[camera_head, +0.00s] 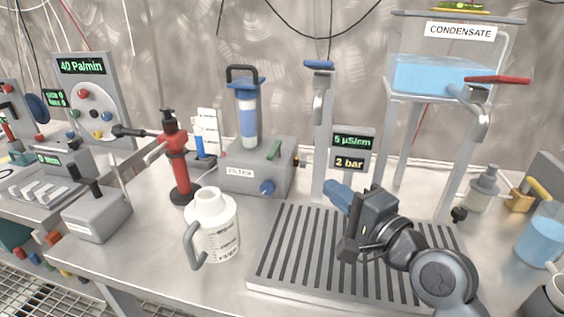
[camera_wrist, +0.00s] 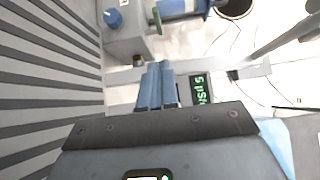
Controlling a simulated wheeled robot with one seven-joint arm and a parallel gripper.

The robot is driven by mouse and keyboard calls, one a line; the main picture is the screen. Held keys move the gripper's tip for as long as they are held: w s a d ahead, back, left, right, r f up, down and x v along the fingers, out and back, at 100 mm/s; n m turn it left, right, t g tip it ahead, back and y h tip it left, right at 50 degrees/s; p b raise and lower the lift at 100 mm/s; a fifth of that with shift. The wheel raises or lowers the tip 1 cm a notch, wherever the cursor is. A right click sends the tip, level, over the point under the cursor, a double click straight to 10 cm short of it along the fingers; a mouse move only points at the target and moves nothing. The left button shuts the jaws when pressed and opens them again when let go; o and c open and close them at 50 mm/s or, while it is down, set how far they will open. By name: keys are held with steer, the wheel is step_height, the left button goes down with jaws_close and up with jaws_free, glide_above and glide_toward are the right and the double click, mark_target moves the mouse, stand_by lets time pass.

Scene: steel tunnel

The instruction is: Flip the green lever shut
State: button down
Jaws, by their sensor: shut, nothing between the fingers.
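The green lever (camera_head: 274,151) stands up, slightly tilted, at the right end of the grey filter box (camera_head: 237,182). It also shows in the wrist view (camera_wrist: 156,19), at the top, beside the box edge. My gripper (camera_head: 329,184) is shut and empty, with its blue fingers together above the back of the slatted tray. It is right of the lever and nearer the camera, clearly apart from it. In the wrist view its fingertips (camera_wrist: 160,64) point up the picture toward the lever's side of the box.
A blue knob (camera_head: 267,187) sits on the box front, and a blue-capped filter cylinder (camera_head: 248,120) stands on top. A steel post with a blue-handled tap (camera_head: 319,85) and a display stand (camera_head: 350,150) rise behind my gripper. A white jug (camera_head: 214,225) stands left of the slatted tray (camera_head: 285,262).

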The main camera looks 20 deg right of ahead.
glide_toward(273, 158)
steer(key=w+d, duration=0.3)
steer(key=w, duration=0.1)
steer(key=shift+w+a+f+p, duration=0.1)
steer(key=shift+w+a+p, duration=0.5)
steer(key=shift+w+a, duration=0.55)
steer(key=shift+w+a+f, duration=0.1)
steer(key=shift+w+a, duration=0.25)
steer(key=shift+a, duration=0.05)
steer(key=shift+w+a+p, duration=0.1)
steer(key=shift+a+p, duration=0.35)
steer(key=shift+p, duration=0.3)
steer(key=w+a+p, duration=0.6)
steer(key=w+p, duration=0.1)
steer(key=shift+a, duration=0.2)
stand_by(0.9)
